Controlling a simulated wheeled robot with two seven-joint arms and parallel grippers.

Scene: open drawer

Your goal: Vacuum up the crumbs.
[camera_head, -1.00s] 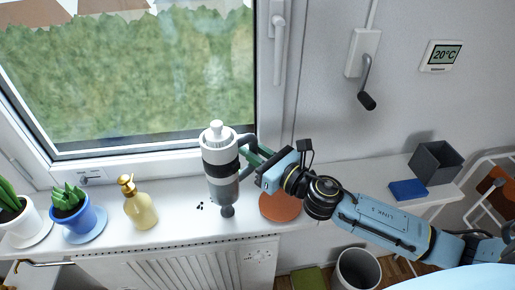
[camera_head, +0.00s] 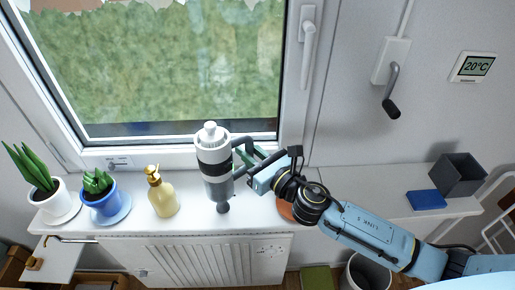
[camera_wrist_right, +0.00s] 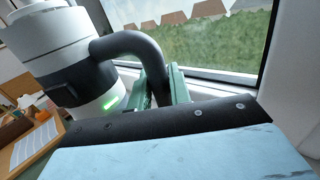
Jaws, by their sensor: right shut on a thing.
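A white and grey handheld vacuum (camera_head: 214,170) with a black band stands upright over the windowsill, its dark nozzle (camera_head: 223,207) pointing down at the sill surface. My right gripper (camera_head: 246,167) is shut on the vacuum's dark curved handle, which runs between the green fingers in the right wrist view (camera_wrist_right: 163,88). A green light glows on the vacuum body (camera_wrist_right: 113,101) there. The crumbs cannot be made out clearly now; the nozzle is around where they lay. My left gripper is not in view.
Left of the vacuum on the sill (camera_head: 270,212) stand a gold soap dispenser (camera_head: 163,196), a blue-potted plant (camera_head: 103,204) and a white-potted plant (camera_head: 57,205). An orange disc lies partly behind my right arm. A blue block (camera_head: 426,199) and dark box (camera_head: 459,174) are far right.

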